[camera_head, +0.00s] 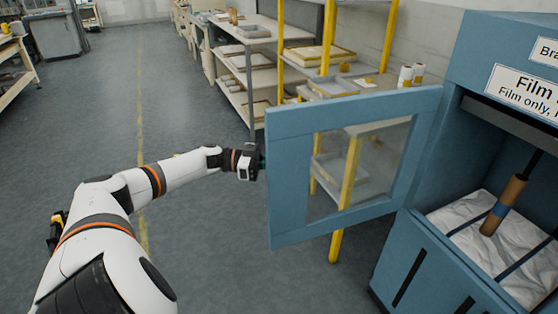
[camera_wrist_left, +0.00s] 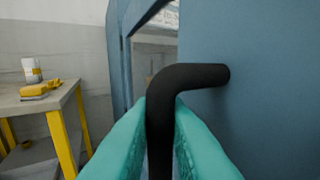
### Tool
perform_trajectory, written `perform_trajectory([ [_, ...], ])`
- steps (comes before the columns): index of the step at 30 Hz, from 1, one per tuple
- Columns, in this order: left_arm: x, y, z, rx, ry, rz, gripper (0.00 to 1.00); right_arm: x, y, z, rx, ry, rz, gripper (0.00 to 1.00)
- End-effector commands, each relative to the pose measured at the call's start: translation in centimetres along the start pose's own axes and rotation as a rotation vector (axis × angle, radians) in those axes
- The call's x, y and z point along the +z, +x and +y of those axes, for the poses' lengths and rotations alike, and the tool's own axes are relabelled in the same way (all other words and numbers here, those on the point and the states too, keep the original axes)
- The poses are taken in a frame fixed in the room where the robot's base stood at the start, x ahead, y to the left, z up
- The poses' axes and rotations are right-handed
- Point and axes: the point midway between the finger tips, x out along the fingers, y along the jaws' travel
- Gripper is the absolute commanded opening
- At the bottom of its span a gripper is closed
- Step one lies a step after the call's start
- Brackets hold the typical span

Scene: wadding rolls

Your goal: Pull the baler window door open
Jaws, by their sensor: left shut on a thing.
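The baler window door (camera_head: 290,180) is a blue frame around a clear pane. It stands swung out from the blue baler (camera_head: 425,250), hinged on the baler's left side. My left gripper (camera_head: 260,163) is at the door's outer left edge. In the left wrist view, the teal fingers of my left gripper (camera_wrist_left: 160,125) are shut on a black bent handle (camera_wrist_left: 190,78) fixed to the blue door panel. The baler's opening shows white film (camera_head: 480,225) with dark straps and a brown roller (camera_head: 503,205). My right gripper is not in view.
Shelves (camera_head: 270,55) with trays and yellow posts stand behind the door. Two white rolls (camera_head: 411,74) sit on a shelf near the baler. A yellow-legged table (camera_wrist_left: 50,100) shows in the left wrist view. The grey floor (camera_head: 200,240) left of the door is clear.

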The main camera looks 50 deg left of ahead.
Motion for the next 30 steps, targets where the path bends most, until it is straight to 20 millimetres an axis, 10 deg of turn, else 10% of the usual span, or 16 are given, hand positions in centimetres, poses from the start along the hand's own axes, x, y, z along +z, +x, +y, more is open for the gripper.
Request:
perform_trajectory([
  [12, -0.4, 0.1, 0.0, 0.001, -0.003, 0.007, 0.0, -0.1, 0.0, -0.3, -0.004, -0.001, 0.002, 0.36],
  [17, -0.3, 0.1, 0.0, 0.0, -0.002, 0.005, 0.34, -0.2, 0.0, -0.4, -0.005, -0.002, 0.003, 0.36],
  [30, -0.3, -1.6, 0.0, 0.001, -0.001, 0.007, 0.34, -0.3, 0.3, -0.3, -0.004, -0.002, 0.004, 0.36],
])
